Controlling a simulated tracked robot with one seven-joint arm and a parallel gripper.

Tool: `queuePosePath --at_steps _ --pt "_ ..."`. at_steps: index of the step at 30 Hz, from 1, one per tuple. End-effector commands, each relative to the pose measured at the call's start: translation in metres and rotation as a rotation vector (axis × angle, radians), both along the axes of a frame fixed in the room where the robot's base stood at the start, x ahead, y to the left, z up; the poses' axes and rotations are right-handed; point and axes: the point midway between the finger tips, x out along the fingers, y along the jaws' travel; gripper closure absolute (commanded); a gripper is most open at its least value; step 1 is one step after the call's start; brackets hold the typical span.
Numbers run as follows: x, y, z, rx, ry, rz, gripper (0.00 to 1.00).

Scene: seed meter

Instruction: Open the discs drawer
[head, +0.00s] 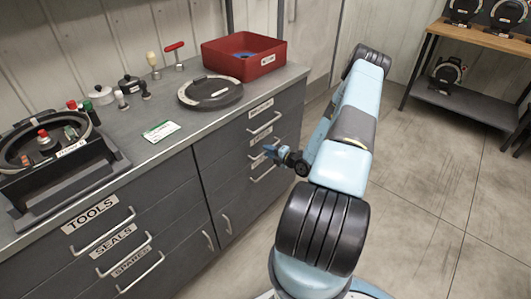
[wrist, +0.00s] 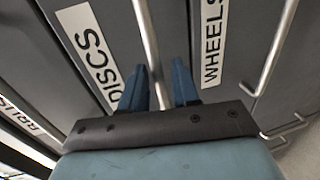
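The discs drawer (wrist: 118,22) is a dark grey drawer front with a white DISCS label (wrist: 88,42) in the wrist view. It looks closed. Its metal bar handle (wrist: 147,35) runs between the two blue fingers of my gripper (wrist: 160,68). The fingers are apart, with a visible gap beside the bar, so the gripper is open around the handle without a clear grip. In the head view my gripper (head: 270,151) is at the middle drawer of the right cabinet, partly hiding that drawer's handle. Whether the fingers touch the bar cannot be told.
The wheels drawer (wrist: 240,35) and its handle (wrist: 272,50) lie beside it. Drawers labelled TOOLS, SEALS and SPARES are in the left cabinet. The worktop holds a red bin (head: 225,62), a black disc (head: 210,93) and a seed meter (head: 70,165). The floor (head: 420,200) at right is clear.

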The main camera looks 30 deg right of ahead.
Motion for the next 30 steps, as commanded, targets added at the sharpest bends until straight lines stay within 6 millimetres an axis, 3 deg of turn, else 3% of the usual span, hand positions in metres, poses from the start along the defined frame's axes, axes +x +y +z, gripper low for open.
queuePosePath --at_steps 13,23,30 --pt "0.0088 0.0035 -0.0017 0.0 0.0 0.0 0.69" --pt "0.0085 0.0039 -0.002 0.0 0.001 0.001 1.0" --pt "0.008 0.0042 -0.0028 0.0 0.002 0.001 1.0"
